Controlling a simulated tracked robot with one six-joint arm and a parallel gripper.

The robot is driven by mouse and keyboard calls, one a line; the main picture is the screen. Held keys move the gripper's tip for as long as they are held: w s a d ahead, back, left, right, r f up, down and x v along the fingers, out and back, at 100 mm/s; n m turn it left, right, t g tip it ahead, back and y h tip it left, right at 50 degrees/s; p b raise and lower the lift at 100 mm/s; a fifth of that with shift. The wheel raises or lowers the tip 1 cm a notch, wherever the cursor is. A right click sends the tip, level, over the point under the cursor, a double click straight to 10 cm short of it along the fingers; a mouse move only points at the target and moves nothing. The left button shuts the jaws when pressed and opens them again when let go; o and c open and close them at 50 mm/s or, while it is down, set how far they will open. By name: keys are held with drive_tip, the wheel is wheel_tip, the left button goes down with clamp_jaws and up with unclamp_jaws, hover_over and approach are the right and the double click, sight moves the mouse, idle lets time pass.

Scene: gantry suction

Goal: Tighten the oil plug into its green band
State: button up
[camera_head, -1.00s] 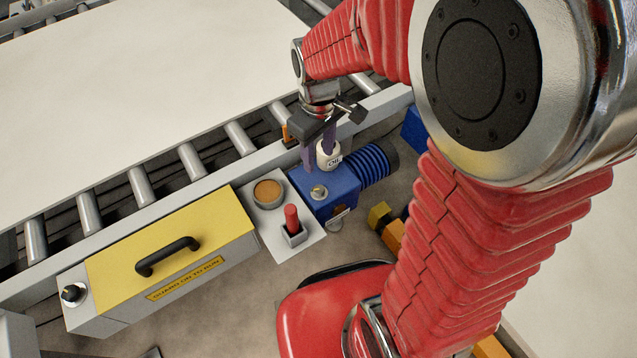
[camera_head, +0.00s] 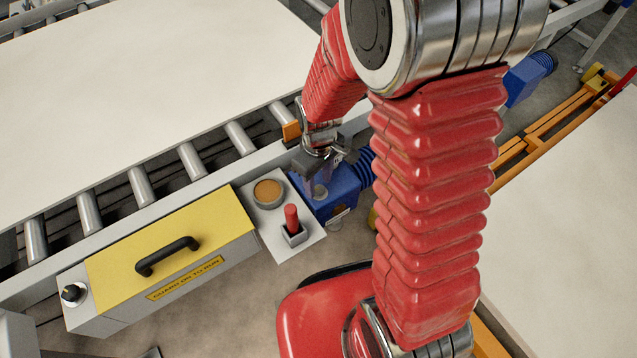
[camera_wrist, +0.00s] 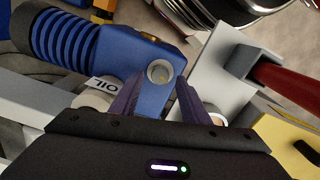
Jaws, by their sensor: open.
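The oil plug (camera_wrist: 160,72) is a round metallic piece on the top face of a blue pump-like housing (camera_head: 340,190). In the wrist view it lies just ahead of and between my fingertips. My gripper (camera_head: 313,182) is open and points down over the housing, one purple-grey finger on each side of the plug. I cannot tell whether the fingers touch it. In the head view the gripper partly covers the plug. No green band can be made out in either view.
A white cylinder marked OIL (camera_wrist: 97,92) stands close beside the housing and my gripper. A white plate holds a brown round dish (camera_head: 268,192) and a red lever (camera_head: 291,218). A yellow cover with a black handle (camera_head: 168,256) is left. The roller conveyor (camera_head: 192,160) runs behind.

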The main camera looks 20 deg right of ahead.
drive_tip(key=shift+f, duration=0.65)
drive_tip(key=shift+c, duration=0.2)
drive_tip(key=c, duration=1)
